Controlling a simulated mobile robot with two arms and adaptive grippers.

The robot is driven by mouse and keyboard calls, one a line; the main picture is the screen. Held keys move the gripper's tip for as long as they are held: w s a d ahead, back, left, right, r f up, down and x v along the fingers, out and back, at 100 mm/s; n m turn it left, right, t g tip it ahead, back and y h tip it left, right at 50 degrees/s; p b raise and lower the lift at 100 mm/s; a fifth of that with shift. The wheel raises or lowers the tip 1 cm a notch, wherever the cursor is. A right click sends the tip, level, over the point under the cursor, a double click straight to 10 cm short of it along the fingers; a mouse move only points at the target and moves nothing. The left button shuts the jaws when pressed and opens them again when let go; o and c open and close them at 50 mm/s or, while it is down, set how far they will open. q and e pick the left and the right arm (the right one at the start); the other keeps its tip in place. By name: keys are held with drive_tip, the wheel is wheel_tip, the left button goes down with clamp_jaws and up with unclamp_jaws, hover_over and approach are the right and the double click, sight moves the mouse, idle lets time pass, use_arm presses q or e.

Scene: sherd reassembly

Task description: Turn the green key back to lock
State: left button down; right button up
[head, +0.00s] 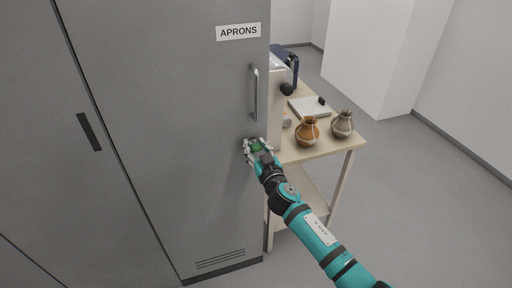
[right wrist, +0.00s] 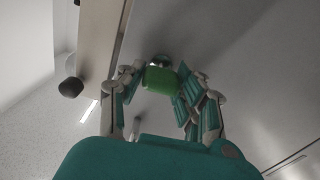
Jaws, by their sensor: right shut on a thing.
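The green key (head: 256,147) is at the grey cabinet door, below the metal door handle (head: 255,93). My right gripper (head: 257,149) reaches it from the lower right and is shut on it. The lock behind the key is mostly hidden by the key. The key's exact turn angle is hard to tell. My left gripper is not in view.
The cabinet (head: 160,130) carries an "APRONS" sign (head: 238,32) and looks closed. A wooden table (head: 330,148) stands right of it, holding an orange-brown pot (head: 307,132), a grey-brown pot (head: 343,124) and a pale flat tray (head: 309,108). The floor at the right is clear.

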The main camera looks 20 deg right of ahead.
drive_tip(key=n, duration=0.4)
drive_tip(key=shift+a, duration=0.1)
drive_tip(key=n, duration=0.4)
drive_tip(key=shift+f+n, duration=0.1)
drive_tip(key=shift+n, duration=0.3)
drive_tip(key=n, duration=0.4)
drive_tip(key=shift+a+n, duration=0.1)
drive_tip(key=shift+n, duration=0.2)
drive_tip(key=shift+f+n, duration=0.15)
drive_tip(key=shift+n, duration=1.55)
drive_tip(key=o, duration=1.2)
drive_tip(key=shift+c, duration=0.2)
